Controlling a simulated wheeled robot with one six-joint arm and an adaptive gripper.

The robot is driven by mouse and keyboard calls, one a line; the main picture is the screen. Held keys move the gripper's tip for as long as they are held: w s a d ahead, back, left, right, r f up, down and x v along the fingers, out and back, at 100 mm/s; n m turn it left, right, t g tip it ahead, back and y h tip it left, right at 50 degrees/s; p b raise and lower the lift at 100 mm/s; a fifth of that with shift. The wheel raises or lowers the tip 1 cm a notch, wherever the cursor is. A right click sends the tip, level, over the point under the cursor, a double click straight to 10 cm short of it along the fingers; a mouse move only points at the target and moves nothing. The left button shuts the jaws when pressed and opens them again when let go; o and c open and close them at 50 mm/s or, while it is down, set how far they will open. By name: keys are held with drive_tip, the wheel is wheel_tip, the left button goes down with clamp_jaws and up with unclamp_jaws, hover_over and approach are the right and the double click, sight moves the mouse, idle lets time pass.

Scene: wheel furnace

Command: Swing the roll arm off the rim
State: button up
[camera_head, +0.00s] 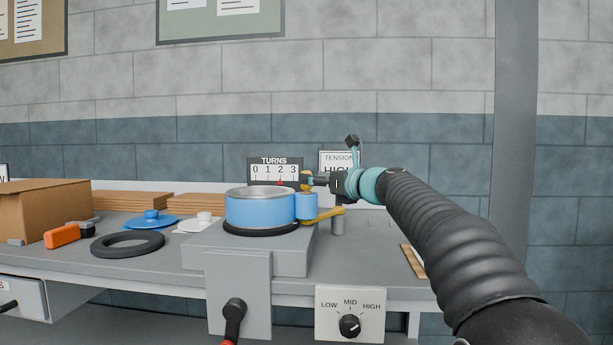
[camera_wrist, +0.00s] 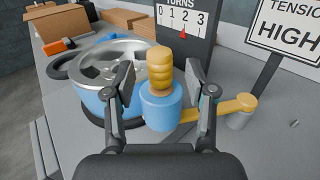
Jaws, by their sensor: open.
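The roll arm (camera_head: 330,213) is a yellow bar from a grey post to a blue roller (camera_head: 305,206). In the wrist view the bar (camera_wrist: 208,111) runs left from the post to the roller (camera_wrist: 160,106), which has a yellow ribbed knob (camera_wrist: 159,70) on top. The roller sits against the blue side of the wheel (camera_head: 260,208), whose silver rim (camera_wrist: 92,63) shows in the wrist view. My gripper (camera_wrist: 161,75) is open, with one finger on each side of the knob. A gap shows on both sides. In the head view my gripper (camera_head: 312,181) is just above the roller.
The turns board (camera_head: 275,170) stands behind, its red pointer at 2. A tension sign (camera_wrist: 292,28) reads HIGH. A dial (camera_head: 350,325) and a red-handled lever (camera_head: 234,312) are on the bench front. A black ring (camera_head: 127,244) and a cardboard box (camera_head: 42,212) lie left.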

sight(306, 190)
drive_tip(key=shift+x, duration=1.9)
drive_tip(key=shift+c, duration=0.3)
clamp_jaws()
